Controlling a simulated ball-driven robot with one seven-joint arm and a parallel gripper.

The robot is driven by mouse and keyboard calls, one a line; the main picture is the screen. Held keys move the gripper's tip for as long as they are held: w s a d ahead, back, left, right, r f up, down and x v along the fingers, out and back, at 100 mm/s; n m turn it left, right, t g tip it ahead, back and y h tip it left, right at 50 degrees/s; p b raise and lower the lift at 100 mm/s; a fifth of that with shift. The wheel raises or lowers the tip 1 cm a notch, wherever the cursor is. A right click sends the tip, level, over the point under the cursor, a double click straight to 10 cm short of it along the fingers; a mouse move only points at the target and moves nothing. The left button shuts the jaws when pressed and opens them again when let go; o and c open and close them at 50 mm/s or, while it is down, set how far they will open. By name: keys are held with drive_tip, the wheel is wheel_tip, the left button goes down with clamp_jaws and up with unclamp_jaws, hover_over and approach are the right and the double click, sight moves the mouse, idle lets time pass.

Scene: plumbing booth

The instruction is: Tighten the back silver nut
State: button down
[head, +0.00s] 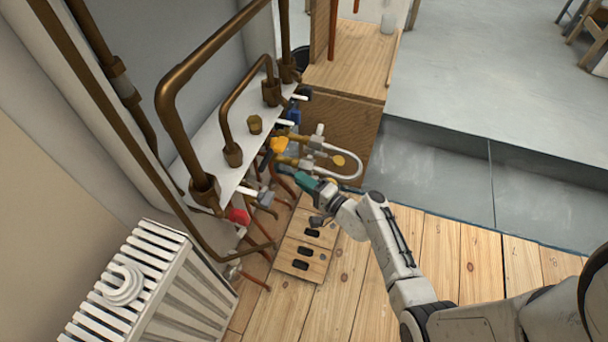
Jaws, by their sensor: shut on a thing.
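My gripper (304,181) is at the end of my arm in the middle of the head view, by the lower pipework. A teal part shows at its end. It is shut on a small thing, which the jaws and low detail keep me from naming. I cannot make out the back silver nut clearly among the fittings.
Thick brown pipes (166,105) rise from a white shelf (204,140) at the left. A red valve handle (238,216) is lower left. A wooden board with dark slots (307,250) lies below the gripper. A white radiator (165,290) stands front left. The plank floor is clear at right.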

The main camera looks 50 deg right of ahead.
sight(307, 171)
drive_tip(key=r+m+g+p, duration=0.1)
drive_tip(key=m+p, duration=0.1)
drive_tip(key=p, duration=0.1)
drive_tip(key=d+r+m+g+p, duration=0.1)
drive_tip(key=r+m+p, duration=0.1)
drive_tip(key=m+p, duration=0.1)
drive_tip(key=shift+w+d+r+p, duration=0.1)
drive_tip(key=shift+w+r+p, duration=0.1)
drive_tip(key=shift+p, duration=0.35)
drive_tip(key=shift+d+m+g+y+p, duration=0.15)
drive_tip(key=shift+m+g+y+p, duration=0.25)
drive_tip(key=shift+p, duration=0.3)
drive_tip(key=c, duration=1.1)
unclamp_jaws()
drive_tip(key=shift+d, duration=0.1)
drive_tip(key=shift+s, duration=0.1)
drive_tip(key=p+v, duration=0.2)
drive_tip(key=v, duration=0.8)
drive_tip(key=shift+s+p, duration=0.3)
